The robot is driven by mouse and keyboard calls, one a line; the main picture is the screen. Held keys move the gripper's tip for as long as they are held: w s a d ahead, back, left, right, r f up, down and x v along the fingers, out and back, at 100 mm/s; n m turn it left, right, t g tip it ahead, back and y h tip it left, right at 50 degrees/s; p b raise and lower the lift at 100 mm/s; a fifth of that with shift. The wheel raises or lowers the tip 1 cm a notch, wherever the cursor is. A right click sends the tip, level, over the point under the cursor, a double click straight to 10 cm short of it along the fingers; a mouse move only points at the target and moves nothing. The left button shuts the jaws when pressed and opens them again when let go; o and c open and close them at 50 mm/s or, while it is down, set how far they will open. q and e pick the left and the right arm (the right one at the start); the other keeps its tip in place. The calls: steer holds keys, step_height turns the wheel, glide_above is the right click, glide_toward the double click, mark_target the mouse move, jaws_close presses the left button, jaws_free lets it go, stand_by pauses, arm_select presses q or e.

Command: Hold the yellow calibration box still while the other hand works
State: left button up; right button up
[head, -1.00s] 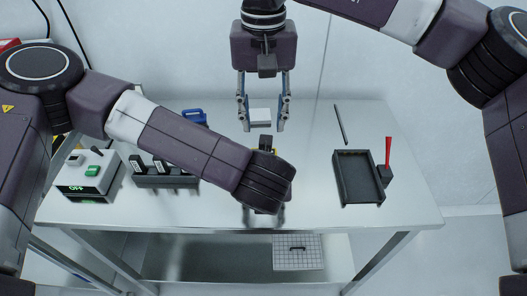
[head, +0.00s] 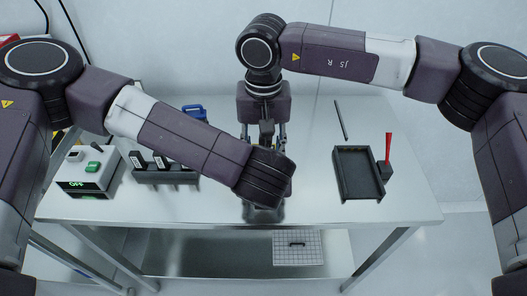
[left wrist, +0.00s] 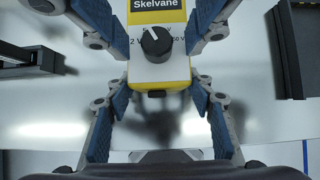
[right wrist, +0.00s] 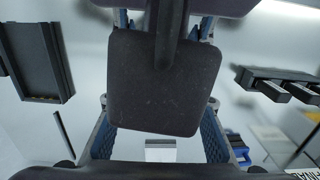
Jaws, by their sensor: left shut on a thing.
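The yellow calibration box shows in the left wrist view (left wrist: 160,76), with a black knob and a label reading "Skelvane". My left gripper (left wrist: 160,98) is shut on its near end. In the head view my left wrist hides the box. My right gripper (head: 264,135) points down just beyond my left wrist. In the left wrist view its fingers stand apart at both sides of the box's far part, with gaps visible; it is open. In the right wrist view a dark part of mine covers the space between its fingers, so the box is hidden there.
A black rack (head: 152,176), a blue object (head: 194,114) and an "OFF" switch box (head: 88,170) stand left. A white block (right wrist: 160,151) shows in the right wrist view.

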jaws_close()
steer(key=shift+m, duration=0.8)
jaws_free()
step_height(320, 180, up, 12)
stand_by(0.5)
